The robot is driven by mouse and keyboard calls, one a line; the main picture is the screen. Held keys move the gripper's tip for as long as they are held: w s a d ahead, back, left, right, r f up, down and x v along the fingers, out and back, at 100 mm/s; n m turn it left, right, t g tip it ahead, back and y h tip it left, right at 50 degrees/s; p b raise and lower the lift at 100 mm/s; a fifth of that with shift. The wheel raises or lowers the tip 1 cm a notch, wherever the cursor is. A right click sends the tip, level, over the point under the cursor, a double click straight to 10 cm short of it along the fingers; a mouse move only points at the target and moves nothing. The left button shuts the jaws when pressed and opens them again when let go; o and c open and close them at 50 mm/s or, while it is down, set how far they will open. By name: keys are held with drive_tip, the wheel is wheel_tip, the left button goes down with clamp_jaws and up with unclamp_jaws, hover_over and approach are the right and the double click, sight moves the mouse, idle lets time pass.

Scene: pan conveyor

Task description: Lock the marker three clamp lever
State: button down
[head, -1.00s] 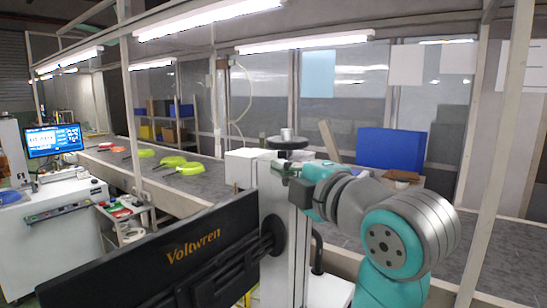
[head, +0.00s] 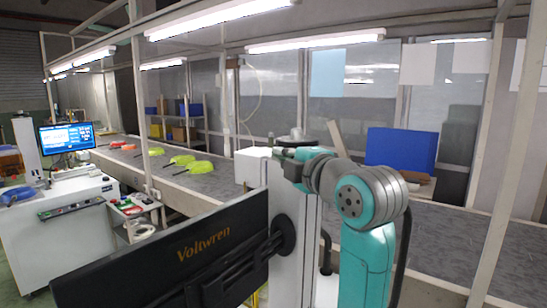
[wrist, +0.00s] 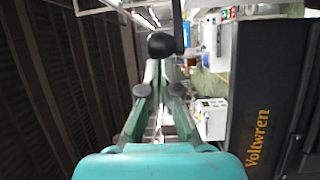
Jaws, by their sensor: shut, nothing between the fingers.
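No clamp lever or marker three can be made out in the head view. In the wrist view my gripper (wrist: 159,72) points away from the camera, its two fingers drawn together with nothing seen between them. A dark rounded knob on a dark bar (wrist: 161,45) shows just beyond the fingertips in that view; I cannot tell what it belongs to or whether the fingers touch it. In the head view my arm is folded beside my column, and the gripper's fingers cannot be made out there.
The grey conveyor (head: 225,184) runs along the back with several yellow-green pans (head: 196,168) and a red one farther off. A white control cabinet (head: 65,235) with a monitor (head: 67,138) stands left. A blue panel (head: 400,148) and a frame post (head: 485,220) are at right.

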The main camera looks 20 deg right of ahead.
drive_tip(key=shift+d, duration=0.35)
drive_tip(key=shift+s+d, duration=0.15)
